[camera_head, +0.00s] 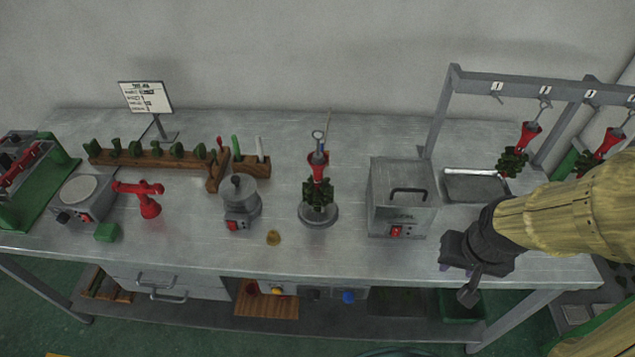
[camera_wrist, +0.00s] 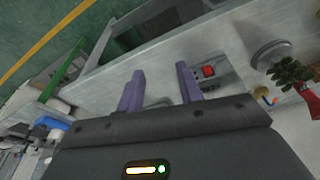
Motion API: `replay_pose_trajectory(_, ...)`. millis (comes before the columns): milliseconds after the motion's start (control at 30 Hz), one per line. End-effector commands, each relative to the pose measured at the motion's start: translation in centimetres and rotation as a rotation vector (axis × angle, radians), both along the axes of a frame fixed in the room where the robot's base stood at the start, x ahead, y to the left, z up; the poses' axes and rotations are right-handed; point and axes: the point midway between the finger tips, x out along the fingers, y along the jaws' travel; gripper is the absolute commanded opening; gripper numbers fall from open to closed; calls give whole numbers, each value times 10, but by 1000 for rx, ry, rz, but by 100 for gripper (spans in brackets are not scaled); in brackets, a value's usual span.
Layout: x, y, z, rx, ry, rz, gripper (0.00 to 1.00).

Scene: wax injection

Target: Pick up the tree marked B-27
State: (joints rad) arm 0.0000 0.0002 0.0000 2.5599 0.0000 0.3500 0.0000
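A tree with green pieces and a red funnel-shaped base (camera_head: 318,190) stands upright on a round grey stand (camera_head: 318,219) mid-table; it also shows at the right edge of the wrist view (camera_wrist: 292,72). Two similar trees hang from hooks on a numbered rack at the right, one above the tray (camera_head: 514,158) and one further right (camera_head: 600,148), partly hidden by my arm. No B-27 mark is legible on any tree. My gripper (camera_head: 468,268) is over the table's front right, right of the standing tree. In the wrist view its purple fingers (camera_wrist: 158,80) are apart and empty.
A grey box with a handle (camera_head: 403,205) stands between the standing tree and my gripper. A metal pot (camera_head: 240,203) is left of the tree. The rack (camera_head: 530,88) rises behind my arm. Bare tabletop lies in front of the stand.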

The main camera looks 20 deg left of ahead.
Motion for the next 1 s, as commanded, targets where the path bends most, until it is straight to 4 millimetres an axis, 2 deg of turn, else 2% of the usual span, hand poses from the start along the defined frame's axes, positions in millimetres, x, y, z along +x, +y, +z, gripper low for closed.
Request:
replay_pose_trajectory(133,0,0,0,0,0,0,36)
replay_pose_trajectory(167,0,0,0,0,0,0,38)
replay_pose_trajectory(200,0,0,0,0,-1,0,46)
replay_pose_trajectory(367,11,13,-5,18,-31,6,46)
replay_pose_trajectory(467,28,35,-12,47,-83,11,46)
replay_pose_trajectory(700,80,118,-38,128,-290,1,46)
replay_pose_trajectory(900,102,182,-57,152,-481,-23,46)
replay_pose_trajectory(1000,105,208,-64,149,-576,-29,46)
